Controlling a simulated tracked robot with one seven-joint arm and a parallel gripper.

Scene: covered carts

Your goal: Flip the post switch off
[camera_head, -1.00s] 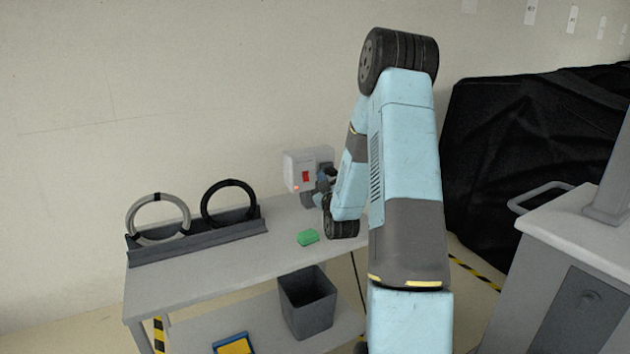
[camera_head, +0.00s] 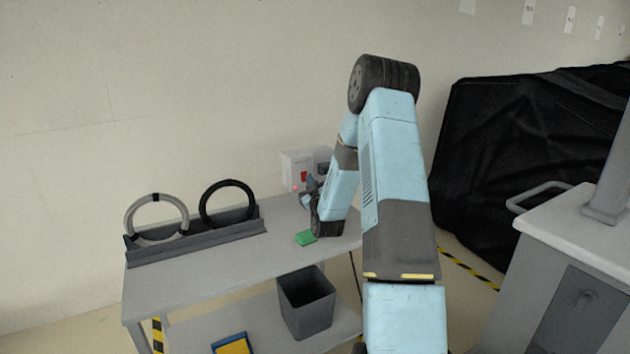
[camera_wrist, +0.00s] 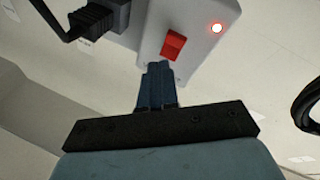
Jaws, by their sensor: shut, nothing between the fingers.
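The post switch is a light grey box (camera_head: 297,167) at the back of the table in the head view. Its red rocker (camera_wrist: 173,45) shows in the wrist view, with a lit red lamp (camera_wrist: 217,28) beside it. My gripper (camera_wrist: 158,68) is shut and empty. Its fingertips are just below the rocker in the wrist view; I cannot tell whether they touch it. In the head view my gripper partly covers the box's lower right.
A black plug with a cable (camera_wrist: 98,20) sits on the box's side. Two rings, one grey (camera_head: 157,240) and one black (camera_head: 203,212), stand in a rack at left. A dark bin (camera_head: 307,305) is on the lower shelf.

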